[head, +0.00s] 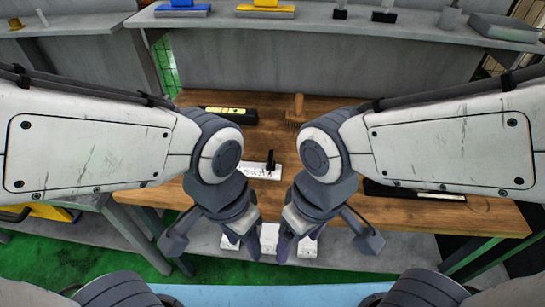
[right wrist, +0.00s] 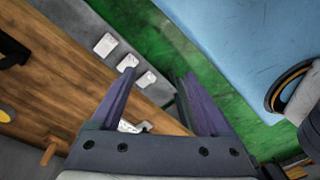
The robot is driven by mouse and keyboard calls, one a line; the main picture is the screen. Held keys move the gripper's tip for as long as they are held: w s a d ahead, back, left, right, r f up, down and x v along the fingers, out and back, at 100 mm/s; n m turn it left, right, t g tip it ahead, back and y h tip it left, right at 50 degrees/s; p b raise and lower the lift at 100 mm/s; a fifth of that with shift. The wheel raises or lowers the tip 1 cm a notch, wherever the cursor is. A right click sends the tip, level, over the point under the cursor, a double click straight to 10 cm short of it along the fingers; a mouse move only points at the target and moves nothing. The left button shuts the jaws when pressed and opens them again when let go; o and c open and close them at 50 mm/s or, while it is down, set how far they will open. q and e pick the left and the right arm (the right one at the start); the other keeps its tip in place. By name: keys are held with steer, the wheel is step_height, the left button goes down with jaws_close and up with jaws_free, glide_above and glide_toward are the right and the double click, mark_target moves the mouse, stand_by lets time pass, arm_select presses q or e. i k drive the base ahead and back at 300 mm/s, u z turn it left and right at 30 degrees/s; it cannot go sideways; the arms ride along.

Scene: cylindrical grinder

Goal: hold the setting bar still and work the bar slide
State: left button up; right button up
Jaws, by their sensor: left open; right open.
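A flat white bar with dark markings (head: 262,171), which looks like the setting bar, lies on the wooden table between my arms. A black upright piece (head: 271,158), possibly the bar slide, stands at it. Part of a white marked piece (right wrist: 130,127), probably the same bar, shows behind my right gripper's base in the right wrist view. My left gripper (head: 213,243) and right gripper (head: 328,243) point down at the table's front edge, nearer to me than the bar. Both are open and empty, apart from the bar. The right one also shows open in its wrist view (right wrist: 157,86).
Three white blocks (head: 268,238) are on a grey surface below the table's front edge. A black case with a yellow label (head: 228,113) and a wooden-handled tool (head: 296,108) lie at the back. A dark tray (head: 410,193) lies right. A grey shelf (head: 340,22) runs behind.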

mark_target(271, 164)
steer(key=u, duration=0.1)
steer(key=k, duration=0.4)
steer(key=u, duration=1.3)
steer(key=i, duration=0.75)
steer(key=z, duration=1)
steer(key=i, duration=0.6)
steer(key=z, duration=0.65)
